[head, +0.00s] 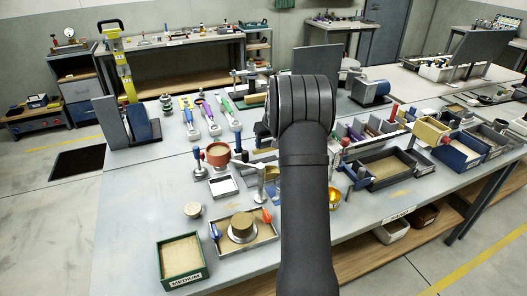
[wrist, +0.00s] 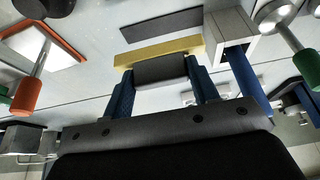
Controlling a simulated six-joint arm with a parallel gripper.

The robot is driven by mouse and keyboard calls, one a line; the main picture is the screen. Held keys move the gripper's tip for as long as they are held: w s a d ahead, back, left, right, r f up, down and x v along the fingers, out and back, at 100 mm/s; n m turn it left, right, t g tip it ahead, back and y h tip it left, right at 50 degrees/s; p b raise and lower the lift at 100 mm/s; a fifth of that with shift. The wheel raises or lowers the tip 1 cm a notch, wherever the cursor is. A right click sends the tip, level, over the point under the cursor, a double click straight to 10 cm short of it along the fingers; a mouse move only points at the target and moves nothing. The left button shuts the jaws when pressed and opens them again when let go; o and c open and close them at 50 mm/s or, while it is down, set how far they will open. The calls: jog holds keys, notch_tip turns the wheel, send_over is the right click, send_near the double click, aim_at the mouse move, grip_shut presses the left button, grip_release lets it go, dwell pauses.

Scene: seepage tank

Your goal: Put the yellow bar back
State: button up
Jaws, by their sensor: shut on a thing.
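In the wrist view the yellow bar (wrist: 150,53) lies crosswise at the tips of my gripper (wrist: 162,72). A dark grey block (wrist: 160,71) shows just below it, between the blue fingers. My gripper is shut on the yellow bar and holds it over the light grey bench top; the height is hard to judge. A dark grey rectangle (wrist: 165,23) shows on the surface beyond the bar. In the head view my own arm hides the gripper and the bar.
In the wrist view a pale open box (wrist: 232,45) is close right of the bar. An orange-handled tool (wrist: 28,92) is at left, a green-handled one (wrist: 305,64) at right. The head view shows a crowded bench, with a green sand tray (head: 182,260) at front left.

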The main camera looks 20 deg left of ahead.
aim_at(264, 148)
jog(key=shift+a+f, duration=0.45)
jog(key=shift+a, duration=0.25)
jog(key=shift+f, duration=1.95)
jog(key=shift+f, duration=0.15)
jog(key=o, duration=1.2)
jog(key=v, duration=1.2)
